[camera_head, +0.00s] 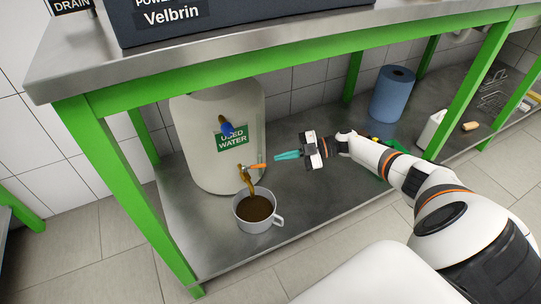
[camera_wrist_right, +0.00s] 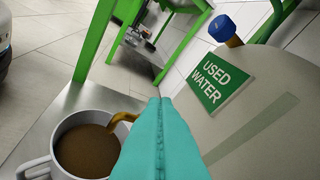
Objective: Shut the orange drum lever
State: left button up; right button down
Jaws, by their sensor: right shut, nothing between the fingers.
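The orange lever (camera_head: 257,166) sticks out to the right from the brass tap (camera_head: 244,172) low on the used-water drum (camera_head: 190,130). Brown liquid runs from the tap into a grey mug (camera_head: 258,226) on the lower shelf. My right gripper (camera_head: 277,156) has teal fingers, shut and empty, with the tips just right of the lever's end. I cannot tell whether they touch. In the right wrist view the shut fingers (camera_wrist_right: 160,135) hide the lever and most of the tap. The mug (camera_wrist_right: 88,145) and the brown stream (camera_wrist_right: 121,119) show there. My left gripper is out of view.
The drum has a blue-handled upper valve (camera_head: 227,128). A green bench leg (camera_head: 135,185) stands left of the drum. A blue paper roll (camera_head: 392,94) and a white bottle (camera_head: 433,128) stand farther right. The steel shelf (camera_head: 310,200) is bare right of the mug.

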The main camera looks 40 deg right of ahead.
jog(key=v, duration=0.5)
jog(key=shift+s+d, duration=0.1)
jog(key=shift+s, duration=0.1)
dwell(0.3)
